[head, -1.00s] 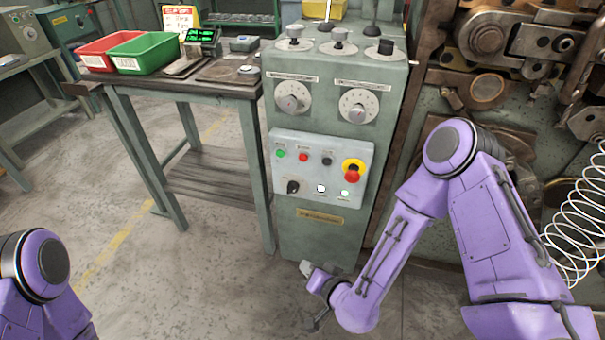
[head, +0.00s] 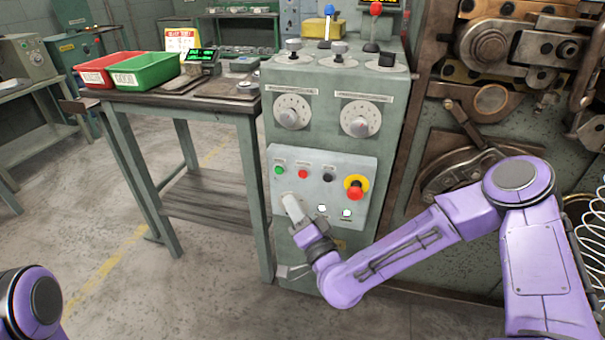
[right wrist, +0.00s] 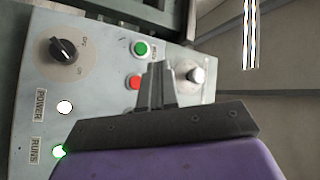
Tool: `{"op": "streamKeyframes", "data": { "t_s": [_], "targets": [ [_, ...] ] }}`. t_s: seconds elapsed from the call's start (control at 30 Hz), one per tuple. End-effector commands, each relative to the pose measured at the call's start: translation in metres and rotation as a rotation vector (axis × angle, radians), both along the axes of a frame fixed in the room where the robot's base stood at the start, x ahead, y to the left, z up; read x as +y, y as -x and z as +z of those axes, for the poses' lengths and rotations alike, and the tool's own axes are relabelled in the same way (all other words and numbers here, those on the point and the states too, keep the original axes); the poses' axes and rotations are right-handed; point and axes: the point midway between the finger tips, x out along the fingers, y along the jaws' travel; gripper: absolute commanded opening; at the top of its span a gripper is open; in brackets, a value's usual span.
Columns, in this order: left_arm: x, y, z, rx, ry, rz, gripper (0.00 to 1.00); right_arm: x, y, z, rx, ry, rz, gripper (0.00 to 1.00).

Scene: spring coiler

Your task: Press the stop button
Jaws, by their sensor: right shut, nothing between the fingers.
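A small red push button (head: 303,174) sits in the top row of the light grey panel (head: 365,163), between a green button (head: 279,170) and a black one (head: 328,177). Its label is too small to read. My right gripper (head: 291,205) is shut and empty in front of the panel's lower left, hiding the selector knob in the head view. In the right wrist view the fingers (right wrist: 155,75) point between the red button (right wrist: 134,82) and a dial; the red button is partly covered at its edge. Contact cannot be told. My left gripper is out of view.
A red mushroom button (head: 355,190) on a yellow ring is at the panel's right. The selector knob (right wrist: 63,50) and lit lamps (right wrist: 65,107) show in the right wrist view. Two dials (head: 291,112) are above the panel. A table with bins (head: 145,72) stands left.

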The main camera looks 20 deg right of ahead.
Motion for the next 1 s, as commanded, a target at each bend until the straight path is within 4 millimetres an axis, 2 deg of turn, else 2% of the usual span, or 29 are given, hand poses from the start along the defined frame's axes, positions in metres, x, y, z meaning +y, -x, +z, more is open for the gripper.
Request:
{"op": "streamKeyframes", "data": {
  "t_s": [0.03,0.27,0.5,1.0],
  "targets": [
    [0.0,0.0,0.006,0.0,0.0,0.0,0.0,-0.005,-0.006,0.003,0.001,0.0,-0.003,0.0],
    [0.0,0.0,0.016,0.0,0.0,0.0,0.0,-0.024,-0.035,0.002,0.001,0.001,-0.004,0.0],
    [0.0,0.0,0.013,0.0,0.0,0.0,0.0,-0.037,-0.055,0.0,0.001,0.001,-0.001,0.0],
    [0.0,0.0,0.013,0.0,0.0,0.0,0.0,-0.04,-0.058,0.0,0.002,0.0,0.0,0.0]
  ]
}}
